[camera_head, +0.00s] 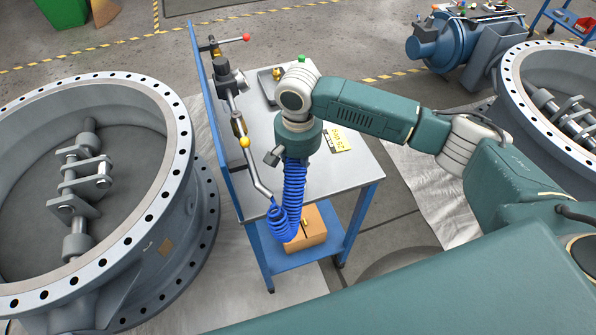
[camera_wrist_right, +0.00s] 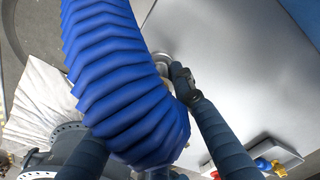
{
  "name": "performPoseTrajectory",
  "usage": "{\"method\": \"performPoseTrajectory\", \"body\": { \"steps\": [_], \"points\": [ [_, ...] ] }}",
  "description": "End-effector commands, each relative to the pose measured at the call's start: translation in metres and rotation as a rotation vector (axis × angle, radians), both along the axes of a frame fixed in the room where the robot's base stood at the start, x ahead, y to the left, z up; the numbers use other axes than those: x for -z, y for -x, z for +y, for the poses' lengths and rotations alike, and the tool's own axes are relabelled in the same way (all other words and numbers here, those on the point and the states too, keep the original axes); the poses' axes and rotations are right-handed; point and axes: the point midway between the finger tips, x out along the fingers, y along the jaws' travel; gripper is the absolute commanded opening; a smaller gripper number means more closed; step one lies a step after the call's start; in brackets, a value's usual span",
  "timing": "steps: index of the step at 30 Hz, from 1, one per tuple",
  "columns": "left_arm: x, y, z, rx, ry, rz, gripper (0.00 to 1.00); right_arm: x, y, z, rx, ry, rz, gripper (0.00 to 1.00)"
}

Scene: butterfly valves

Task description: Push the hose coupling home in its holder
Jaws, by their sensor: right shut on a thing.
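A blue coiled hose (camera_head: 293,190) hangs below my right wrist beside the cart's near edge and loops to the end of a bent pipe (camera_head: 258,182). In the right wrist view the hose (camera_wrist_right: 120,75) fills the middle and hides much of the grip. My right gripper (camera_wrist_right: 178,82) is shut; one dark finger shows right of the hose, the other runs behind it. A small part of a round metal piece, seemingly the hose coupling (camera_wrist_right: 163,58), shows at the fingertip. How far it sits in the holder is hidden. My left gripper is not in view.
The cart's grey top (camera_head: 345,165) has a yellow label (camera_head: 340,139) and a tray at the back. A blue panel (camera_head: 212,115) with pipework stands along its left edge. A cardboard box (camera_head: 310,232) sits on the lower shelf. Large flanged valves (camera_head: 150,225) flank the cart.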

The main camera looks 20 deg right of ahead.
Motion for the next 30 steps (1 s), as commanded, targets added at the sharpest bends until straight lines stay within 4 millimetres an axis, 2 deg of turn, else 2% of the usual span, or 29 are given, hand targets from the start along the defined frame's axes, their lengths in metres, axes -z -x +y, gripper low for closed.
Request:
{"method": "performPoseTrajectory", "body": {
  "steps": [22,23,25,30],
  "points": [
    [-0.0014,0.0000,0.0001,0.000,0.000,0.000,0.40,0.0075,0.0003,0.0001,0.000,0.000,0.001,0.00],
    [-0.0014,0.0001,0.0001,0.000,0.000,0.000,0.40,0.0074,0.0003,0.0001,0.000,0.000,0.001,0.29],
    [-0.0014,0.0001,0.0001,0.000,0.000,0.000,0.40,0.0074,0.0002,0.0000,0.000,0.000,0.001,0.43],
    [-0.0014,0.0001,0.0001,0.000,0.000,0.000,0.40,0.0072,0.0001,0.0000,0.000,0.000,0.001,0.45]
  ]
}}
